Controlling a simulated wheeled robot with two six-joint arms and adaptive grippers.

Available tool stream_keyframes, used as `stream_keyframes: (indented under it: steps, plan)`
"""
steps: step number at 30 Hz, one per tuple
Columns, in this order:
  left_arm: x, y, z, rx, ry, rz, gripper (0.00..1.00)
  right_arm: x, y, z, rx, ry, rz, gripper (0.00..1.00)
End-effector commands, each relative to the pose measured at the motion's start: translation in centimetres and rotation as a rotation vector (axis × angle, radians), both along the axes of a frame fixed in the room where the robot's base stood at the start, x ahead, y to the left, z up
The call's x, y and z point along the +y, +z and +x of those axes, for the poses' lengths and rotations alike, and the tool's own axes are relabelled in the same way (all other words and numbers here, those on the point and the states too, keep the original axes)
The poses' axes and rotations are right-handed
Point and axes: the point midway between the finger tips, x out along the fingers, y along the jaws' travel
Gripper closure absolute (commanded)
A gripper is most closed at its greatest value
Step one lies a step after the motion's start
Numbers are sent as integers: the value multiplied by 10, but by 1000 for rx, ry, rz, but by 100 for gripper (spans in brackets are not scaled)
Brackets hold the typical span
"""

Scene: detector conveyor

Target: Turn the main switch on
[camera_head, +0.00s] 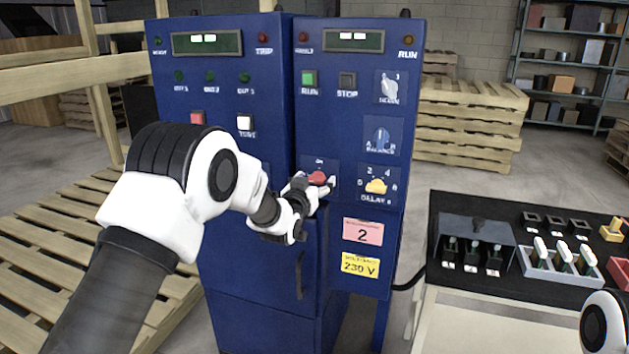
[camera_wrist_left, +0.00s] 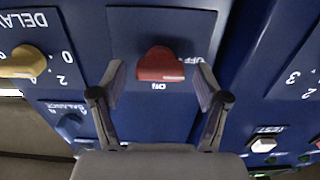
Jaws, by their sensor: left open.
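The main switch is a red rotary knob (camera_head: 318,178) on a dark plate low on the right blue cabinet, with an "ON" mark above it. In the left wrist view the red knob (camera_wrist_left: 160,65) shows upside down, with "ON" below it and "OFF" at its right. My left gripper (camera_head: 316,190) is at the knob. In the left wrist view its open fingers (camera_wrist_left: 160,85) stand on either side of the knob, with a gap on each side. Part of the switch plate is hidden behind the gripper in the head view. My right gripper is not in view.
A yellow delay knob (camera_head: 376,186) sits just right of the switch, and a blue balance knob (camera_head: 380,138) above that. A green RUN button (camera_head: 309,78) is higher up. Wooden pallets (camera_head: 465,120) are behind.

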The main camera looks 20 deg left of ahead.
Motion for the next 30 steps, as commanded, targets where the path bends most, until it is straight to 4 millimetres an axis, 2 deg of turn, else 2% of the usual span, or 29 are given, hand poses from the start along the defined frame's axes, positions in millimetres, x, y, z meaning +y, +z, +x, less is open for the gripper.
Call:
stream_keyframes:
  steps: [5, 6, 11, 23, 30]
  plan:
    - [0, 0, 1, 0, 0, 0, 25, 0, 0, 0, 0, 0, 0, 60]
    - [0, 0, 0, 0, 0, 0, 29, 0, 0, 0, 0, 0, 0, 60]
    - [0, 0, 0, 0, 0, 0, 85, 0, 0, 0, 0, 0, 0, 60]
    - [0, -1, 0, -1, 0, 29, 85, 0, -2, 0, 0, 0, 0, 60]
    - [-1, -2, 0, -6, 0, 142, 85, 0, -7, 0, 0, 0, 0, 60]
